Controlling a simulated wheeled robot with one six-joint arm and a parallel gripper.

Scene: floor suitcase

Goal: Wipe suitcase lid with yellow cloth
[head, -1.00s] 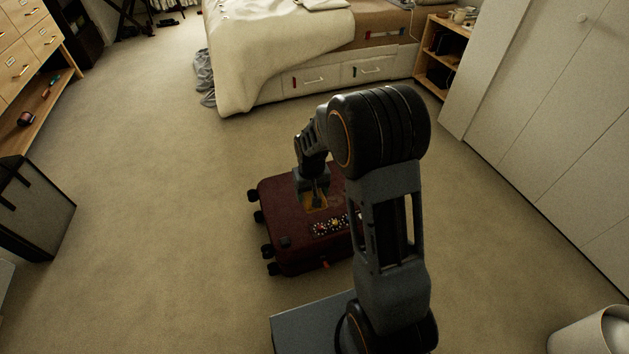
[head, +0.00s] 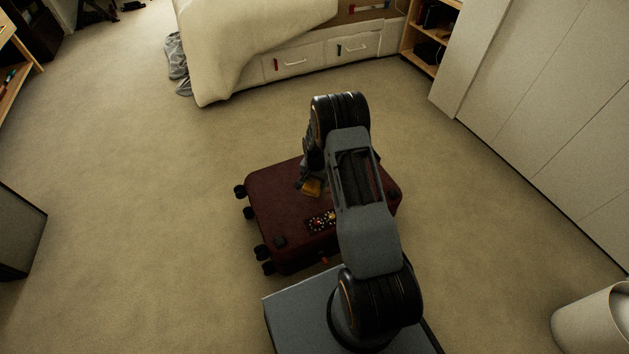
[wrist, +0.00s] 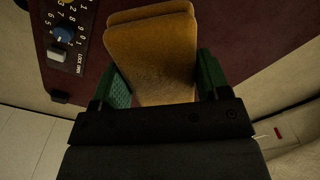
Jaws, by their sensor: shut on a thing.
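The dark red suitcase (head: 285,196) lies flat on the carpet in front of my base, its lid facing up. The yellow cloth (head: 312,187) is over the lid near its middle, partly hidden by my arm. My gripper (head: 303,186) is above the lid, pointing down. In the wrist view, the folded yellow cloth (wrist: 155,60) sits between the green finger pads of my gripper (wrist: 157,85), which is shut on it. The dark red lid (wrist: 235,25) shows behind the cloth. I cannot tell whether the cloth touches the lid.
A patterned panel (head: 321,221) is on the lid near its front edge; the wrist view shows its dials (wrist: 62,35). A bed (head: 260,50) stands behind, a white cabinet (head: 550,100) at right, a pale bin (head: 592,322) at lower right. The carpet left of the suitcase is clear.

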